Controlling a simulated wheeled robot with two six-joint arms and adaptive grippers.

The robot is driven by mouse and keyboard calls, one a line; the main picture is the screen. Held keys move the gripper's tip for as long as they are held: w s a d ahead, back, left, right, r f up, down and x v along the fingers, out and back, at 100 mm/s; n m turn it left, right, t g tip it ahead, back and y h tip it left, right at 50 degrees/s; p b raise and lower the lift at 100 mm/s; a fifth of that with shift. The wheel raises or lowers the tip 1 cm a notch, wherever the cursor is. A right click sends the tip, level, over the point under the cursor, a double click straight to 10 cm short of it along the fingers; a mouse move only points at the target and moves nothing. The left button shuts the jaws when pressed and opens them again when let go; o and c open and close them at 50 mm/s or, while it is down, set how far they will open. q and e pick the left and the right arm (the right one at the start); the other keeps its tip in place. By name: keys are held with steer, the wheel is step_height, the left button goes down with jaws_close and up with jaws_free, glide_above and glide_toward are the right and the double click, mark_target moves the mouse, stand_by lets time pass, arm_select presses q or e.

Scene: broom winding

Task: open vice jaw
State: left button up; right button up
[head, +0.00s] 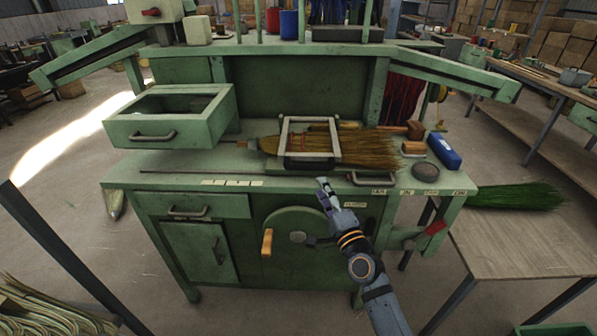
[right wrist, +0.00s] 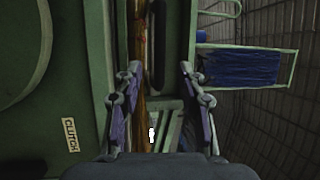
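A pale rectangular frame with a dark lower bar, which looks like the vice jaw (head: 310,121), stands over the broom on the green bench top. The straw broom (head: 368,147) lies across the bench, and its bristles fan out to the right of the frame. My right gripper (head: 323,184) is at the bench's front edge, just below and in front of the frame, apart from it. In the right wrist view my right gripper (right wrist: 159,72) has its two fingers spread with nothing held between them. A strip of straw shows beyond the fingers. My left gripper is not in view.
An open green drawer box (head: 170,115) stands at the bench's left. A blue block (head: 443,151) and a dark round pad (head: 426,172) lie at the right. A yellow-handled crank (head: 267,242) and a red handle (head: 436,228) stick out from the bench front.

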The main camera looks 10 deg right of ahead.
mark_target(309, 167)
steer(key=x, duration=1)
steer(key=shift+a, duration=0.15)
steer(key=shift+s, duration=0.1)
jaws_close()
